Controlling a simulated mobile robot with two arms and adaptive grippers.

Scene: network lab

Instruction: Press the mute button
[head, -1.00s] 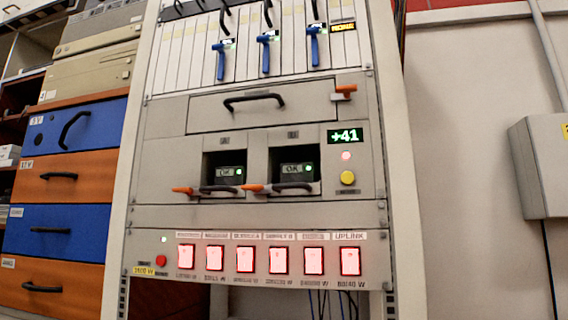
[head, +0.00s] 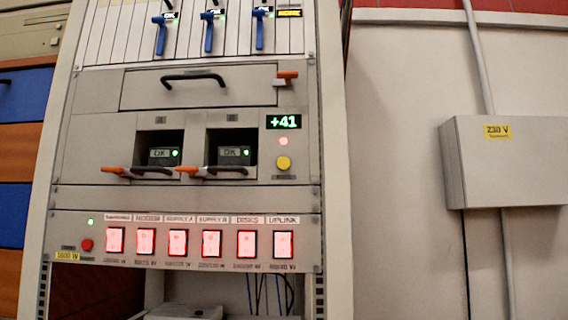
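A round yellow button (head: 283,163) sits on the right side of the rack's middle panel in the head view. A small label below it is too blurred to read. Above it are a lit pink-red lamp (head: 283,141) and a green display (head: 284,122) reading +41. A small red button (head: 86,245) sits at the lower left of the rack, beside a green light. Neither of my grippers shows in the head view.
The rack (head: 335,200) holds two bays with orange-tipped handles, a row of lit red switches (head: 211,243) and blue levers (head: 208,34) above. A grey 230 V box (head: 505,165) hangs on the right wall. Coloured drawers (head: 25,150) stand at left.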

